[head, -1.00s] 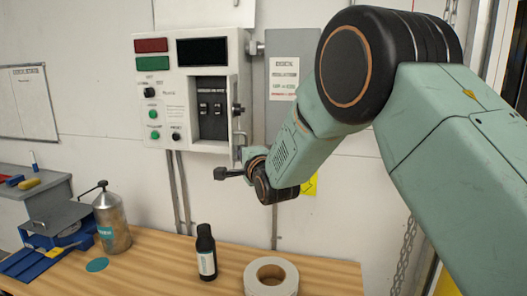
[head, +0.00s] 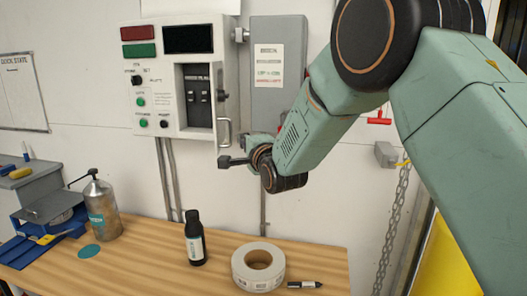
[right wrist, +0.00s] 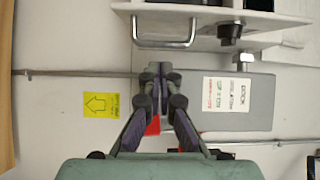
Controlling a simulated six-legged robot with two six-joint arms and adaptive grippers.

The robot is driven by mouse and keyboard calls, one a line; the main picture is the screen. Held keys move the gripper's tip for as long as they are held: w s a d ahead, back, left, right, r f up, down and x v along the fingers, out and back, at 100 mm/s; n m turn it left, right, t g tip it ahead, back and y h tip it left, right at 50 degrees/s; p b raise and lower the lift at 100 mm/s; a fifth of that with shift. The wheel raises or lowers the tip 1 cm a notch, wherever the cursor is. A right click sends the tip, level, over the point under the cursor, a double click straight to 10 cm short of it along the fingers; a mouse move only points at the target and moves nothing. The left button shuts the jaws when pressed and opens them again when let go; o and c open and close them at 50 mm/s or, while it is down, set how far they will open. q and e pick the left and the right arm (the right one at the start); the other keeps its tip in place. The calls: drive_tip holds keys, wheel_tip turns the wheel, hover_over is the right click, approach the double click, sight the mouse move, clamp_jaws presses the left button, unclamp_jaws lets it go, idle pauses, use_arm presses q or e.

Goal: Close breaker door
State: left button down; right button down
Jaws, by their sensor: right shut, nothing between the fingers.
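The control box (head: 150,118) hangs on the wall, and its breaker recess shows dark breakers (head: 198,97). The breaker door (head: 219,75) stands open at the right of the recess, seen nearly edge-on. Its metal handle (head: 225,134) is at the lower end and also shows in the right wrist view (right wrist: 164,43). My right gripper (head: 226,161) is just below the handle in the head view, pointing left. In the right wrist view its fingers (right wrist: 156,72) are together and empty, apart from the handle in the picture. My left gripper is out of view.
A grey labelled box (head: 278,65) is on the wall right of the door, behind my right arm. The wooden table (head: 140,265) below holds a black bottle (head: 195,238), a tape roll (head: 258,268), a marker (head: 304,285) and a metal can (head: 102,208).

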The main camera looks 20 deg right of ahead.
drive_tip(key=shift+s+d+y, duration=0.5)
drive_tip(key=shift+s+d, duration=2.1)
drive_tip(key=shift+d, duration=0.2)
drive_tip(key=w+a+p, duration=0.3)
drive_tip(key=w+a, duration=0.2)
drive_tip(key=w, duration=0.4)
drive_tip(key=shift+w+n+p, duration=0.3)
drive_tip(key=shift+w+p, duration=0.05)
drive_tip(key=shift+p, duration=0.05)
drive_tip(key=shift+a+h, duration=0.3)
drive_tip(key=shift+a, duration=0.05)
